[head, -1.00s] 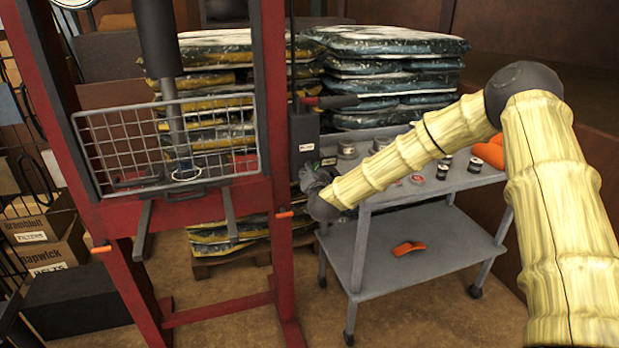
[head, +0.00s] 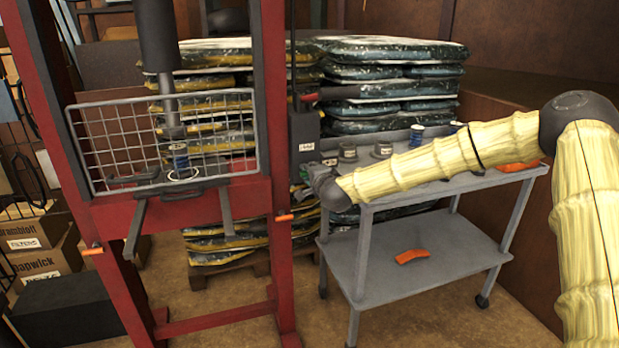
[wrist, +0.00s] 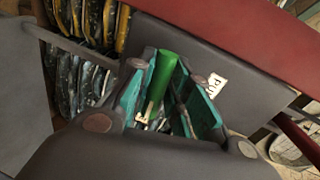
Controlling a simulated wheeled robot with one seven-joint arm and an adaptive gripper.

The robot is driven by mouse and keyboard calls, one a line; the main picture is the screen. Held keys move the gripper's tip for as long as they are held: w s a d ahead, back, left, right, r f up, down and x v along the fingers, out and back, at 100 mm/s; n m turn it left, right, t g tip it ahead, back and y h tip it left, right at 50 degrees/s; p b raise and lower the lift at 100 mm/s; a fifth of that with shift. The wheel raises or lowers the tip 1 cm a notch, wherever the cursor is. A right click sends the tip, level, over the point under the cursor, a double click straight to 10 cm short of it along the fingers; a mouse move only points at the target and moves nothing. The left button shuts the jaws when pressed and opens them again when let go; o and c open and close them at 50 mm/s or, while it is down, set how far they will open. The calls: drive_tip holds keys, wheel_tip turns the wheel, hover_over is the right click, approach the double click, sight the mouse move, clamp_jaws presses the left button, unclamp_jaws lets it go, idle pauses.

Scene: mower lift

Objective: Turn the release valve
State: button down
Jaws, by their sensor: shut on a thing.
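The release valve shows as a green handle (wrist: 162,78) with a pale metal piece at its lower end in the wrist view. It lies between the teal pads of my gripper (wrist: 165,98), which is shut on it. In the head view my gripper (head: 312,178) is at the lower part of the dark pump box (head: 304,132), on the right post of the red press frame (head: 275,120). The handle is hardly visible there, hidden by the gripper. The pump box also fills much of the wrist view (wrist: 205,60), with a white label beside the jaws.
A grey two-shelf cart (head: 430,262) stands close under my forearm, with several small cans on top and an orange piece (head: 411,256) below. Stacked bags (head: 390,85) are behind. A wire guard (head: 165,140) fronts the press. Boxes (head: 38,255) stand at left.

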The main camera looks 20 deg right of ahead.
drive_tip(key=shift+d+f+m, duration=0.1)
drive_tip(key=shift+f+m, duration=0.1)
drive_tip(key=shift+m, duration=0.1)
idle(0.4)
drive_tip(key=c, duration=1.4)
unclamp_jaws()
drive_tip(key=shift+s, duration=0.1)
drive_tip(key=shift+o, duration=0.2)
drive_tip(key=shift+r, duration=0.1)
drive_tip(key=s+r, duration=0.2)
drive_tip(key=s, duration=0.9)
drive_tip(key=shift+s+d+r, duration=0.15)
drive_tip(key=shift+s, duration=0.2)
